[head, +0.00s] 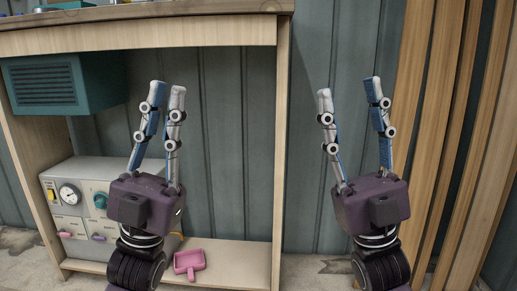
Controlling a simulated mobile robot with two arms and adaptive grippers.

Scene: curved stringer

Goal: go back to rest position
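My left gripper (165,90) points upward in front of the wooden workbench. Its two blue and grey fingers are a little apart, with a narrow gap and nothing seen between them. My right gripper (348,86) also points upward, to the right of the workbench, in front of the panelled wall. Its fingers are spread wide and empty. Both purple gripper bodies are upright at about the same height.
The wooden workbench (285,150) fills the left, with a teal vented box (45,85) under its top. A grey control panel (70,170) and a pink dustpan-like object (188,262) sit low down. Wooden planks (437,110) stand at right.

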